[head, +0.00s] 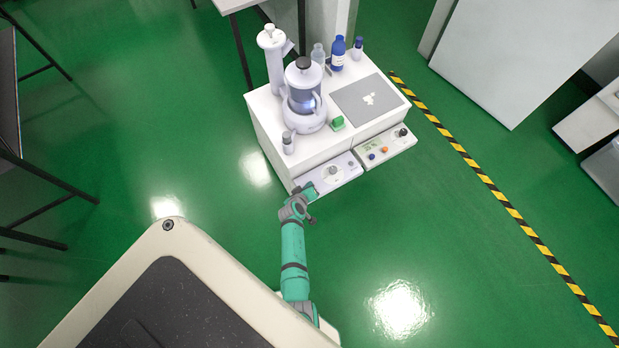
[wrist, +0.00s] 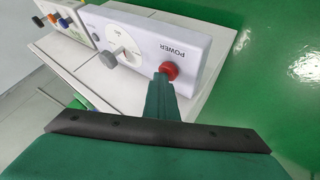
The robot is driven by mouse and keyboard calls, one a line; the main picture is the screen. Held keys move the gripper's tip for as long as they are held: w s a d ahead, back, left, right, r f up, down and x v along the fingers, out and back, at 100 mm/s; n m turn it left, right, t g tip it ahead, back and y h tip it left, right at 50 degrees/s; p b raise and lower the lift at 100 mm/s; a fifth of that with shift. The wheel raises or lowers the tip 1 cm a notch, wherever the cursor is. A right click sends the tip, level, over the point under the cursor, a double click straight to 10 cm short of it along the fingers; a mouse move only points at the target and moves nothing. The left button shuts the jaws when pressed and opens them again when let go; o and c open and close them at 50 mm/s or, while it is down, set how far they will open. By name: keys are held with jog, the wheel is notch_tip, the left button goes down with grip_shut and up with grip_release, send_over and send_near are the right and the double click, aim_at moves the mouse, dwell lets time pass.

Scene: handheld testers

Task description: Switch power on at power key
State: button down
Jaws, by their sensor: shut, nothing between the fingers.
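The power key is a round red button (wrist: 170,70) beside the word POWER on the front of a white tester (wrist: 145,38), which appears turned over in the wrist view. In the head view this tester (head: 343,166) is the left one at the front of the white cabinet, and its red key is hidden by my arm. My gripper (head: 309,190) is at the tester's left end. In the wrist view my gripper's green fingers (wrist: 160,90) are shut and empty, with the tips right at the red key. I cannot tell whether they touch it.
A second tester (head: 387,148) with blue, orange and dark knobs sits to the right. The green floor in front is free.

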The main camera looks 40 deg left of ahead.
jog(key=shift+s+d+f, duration=0.3)
jog(key=shift+s+f, duration=0.1)
jog(key=shift+r, duration=0.5)
jog(key=r, duration=0.1)
jog(key=w+r, duration=0.1)
jog(key=r, duration=0.1)
jog(key=shift+a+r, duration=0.15)
jog(key=shift+a, duration=0.05)
jog(key=shift+s+a+r, duration=0.2)
jog(key=shift+s+r, duration=0.05)
jog(key=shift+r, duration=0.5)
jog(key=shift+w+d+r, duration=0.1)
jog(key=shift+d+r, duration=0.2)
jog(key=shift+r, duration=0.05)
jog(key=shift+a, duration=0.2)
